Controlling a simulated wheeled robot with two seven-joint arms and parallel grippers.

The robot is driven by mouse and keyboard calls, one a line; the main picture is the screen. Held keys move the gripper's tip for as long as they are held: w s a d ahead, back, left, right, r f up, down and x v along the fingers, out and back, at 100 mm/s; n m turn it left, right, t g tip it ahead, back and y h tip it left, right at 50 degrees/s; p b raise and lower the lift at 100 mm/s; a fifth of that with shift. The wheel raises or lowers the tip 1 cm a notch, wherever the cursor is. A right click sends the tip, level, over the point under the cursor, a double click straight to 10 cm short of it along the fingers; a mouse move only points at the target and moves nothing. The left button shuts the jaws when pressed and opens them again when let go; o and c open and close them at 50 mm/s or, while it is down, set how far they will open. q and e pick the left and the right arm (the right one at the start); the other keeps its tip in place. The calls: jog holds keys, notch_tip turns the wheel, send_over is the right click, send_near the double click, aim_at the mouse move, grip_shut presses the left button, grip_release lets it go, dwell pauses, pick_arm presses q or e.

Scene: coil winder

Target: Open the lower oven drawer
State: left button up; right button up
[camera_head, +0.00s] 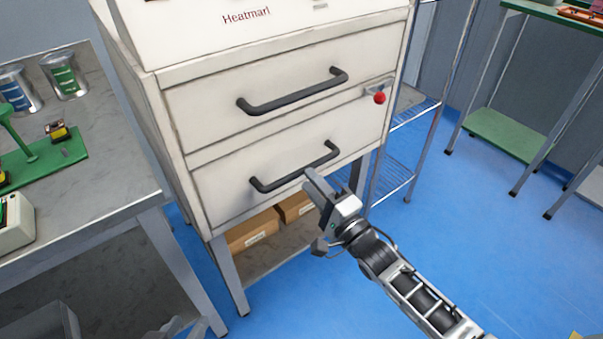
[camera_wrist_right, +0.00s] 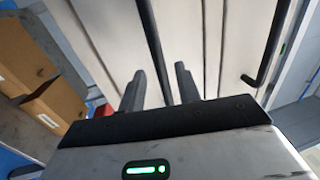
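The lower oven drawer (camera_head: 225,188) is a cream front that looks shut, under a similar upper drawer (camera_head: 215,130). Its dark bar handle (camera_head: 283,180) runs across the front. In the right wrist view the handle (camera_wrist_right: 153,45) passes between the two spread fingers (camera_wrist_right: 159,88), with gaps visible on either side. A grey piece at the bottom edge of the head view looks like part of my left gripper (camera_head: 178,328); its fingers are not clear.
The upper drawer has its own dark handle (camera_head: 293,92) and a red knob (camera_head: 379,98) at its right. Cardboard boxes (camera_head: 253,230) sit on the shelf below the drawers. A grey workbench (camera_head: 110,190) stands close on the left. Blue floor (camera_head: 480,230) is open at the right.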

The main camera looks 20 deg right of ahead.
aim_at(302, 170)
jog(key=shift+x, duration=2.2)
jog(key=shift+c, duration=0.3)
grip_shut()
